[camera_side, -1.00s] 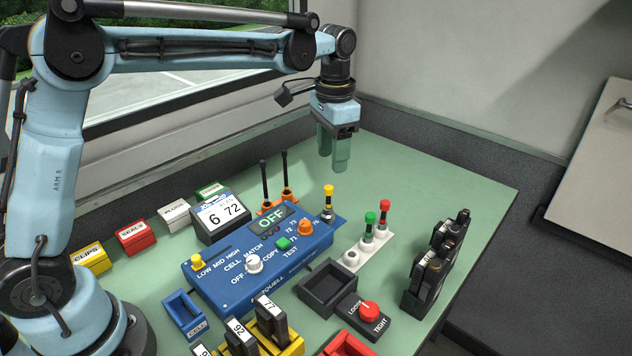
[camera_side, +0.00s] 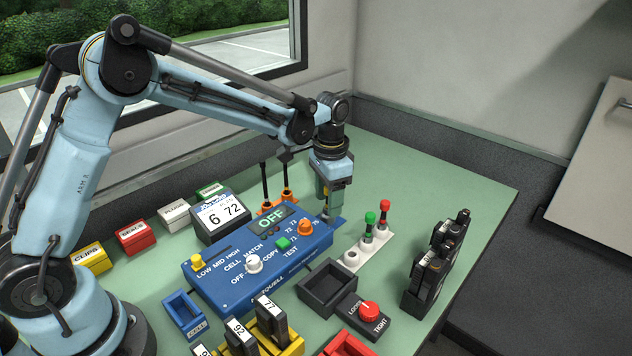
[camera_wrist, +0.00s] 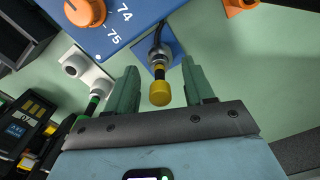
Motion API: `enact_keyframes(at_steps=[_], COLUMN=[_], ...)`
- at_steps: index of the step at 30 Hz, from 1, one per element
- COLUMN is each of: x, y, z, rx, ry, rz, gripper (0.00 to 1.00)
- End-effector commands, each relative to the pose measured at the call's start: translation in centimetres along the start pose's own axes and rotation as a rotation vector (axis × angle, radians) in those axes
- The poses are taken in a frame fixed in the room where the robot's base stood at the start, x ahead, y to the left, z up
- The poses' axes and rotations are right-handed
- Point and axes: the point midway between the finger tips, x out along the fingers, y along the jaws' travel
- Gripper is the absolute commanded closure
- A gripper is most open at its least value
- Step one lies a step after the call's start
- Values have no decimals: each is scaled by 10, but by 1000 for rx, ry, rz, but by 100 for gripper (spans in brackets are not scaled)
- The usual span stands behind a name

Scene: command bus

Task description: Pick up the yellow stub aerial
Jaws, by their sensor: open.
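The yellow stub aerial (camera_wrist: 160,92) stands on a blue plate (camera_wrist: 174,53) at the edge of the blue console, seen from above in the wrist view. It has a yellow cap and a black-banded stem above a metal base. My gripper (camera_wrist: 163,92) is open, with one green finger on each side of the aerial and a visible gap to both. In the side view my gripper (camera_side: 328,203) is lowered over the aerial's place and hides most of it; only a little near the base (camera_side: 327,217) shows.
A white holder (camera_side: 362,250) with green-capped and red-capped aerials stands to the right. The blue console (camera_side: 255,265) with an OFF display lies left of the gripper.

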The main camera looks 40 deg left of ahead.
Motion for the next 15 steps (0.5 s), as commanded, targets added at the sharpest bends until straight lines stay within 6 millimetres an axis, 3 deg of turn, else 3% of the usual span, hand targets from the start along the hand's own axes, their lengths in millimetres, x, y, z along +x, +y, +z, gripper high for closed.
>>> enact_keyframes(at_steps=[10,15], x=[8,8], y=[0,0], z=[0,0], rx=[0,0], ry=[0,0], rz=[0,0], gripper=[49,75])
